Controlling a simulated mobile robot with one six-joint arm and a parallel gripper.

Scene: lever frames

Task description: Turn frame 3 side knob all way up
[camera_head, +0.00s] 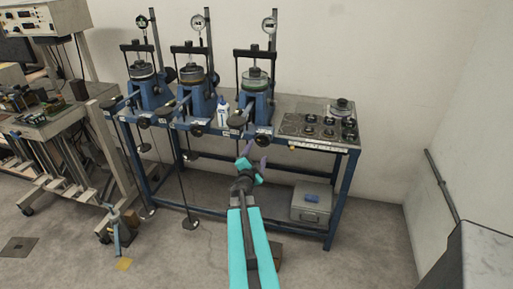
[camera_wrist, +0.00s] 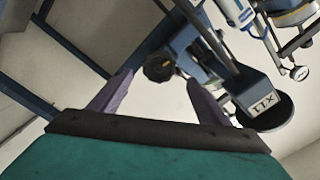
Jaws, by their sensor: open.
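Three blue lever frames stand in a row on a bench. The rightmost one (camera_head: 257,103), which I take as frame 3, has a dark round knob (camera_head: 263,141) low on its front and a dark disc (camera_head: 236,121) at its left. In the wrist view a black lobed knob (camera_wrist: 158,68) lies between and beyond the fingertips, apart from them. A larger dark disc (camera_wrist: 278,112) is to its right, by a labelled bar end. My gripper (camera_head: 254,156) is open and empty, below the front of the right frame; its fingers also show in the wrist view (camera_wrist: 158,80).
The other two frames (camera_head: 196,98) (camera_head: 148,90) stand to the left. A white bottle (camera_head: 223,112) is between the middle and right frames. A tray of metal parts (camera_head: 310,124) is at the right. A grey box (camera_head: 312,203) sits under the bench. Floor in front is mostly clear.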

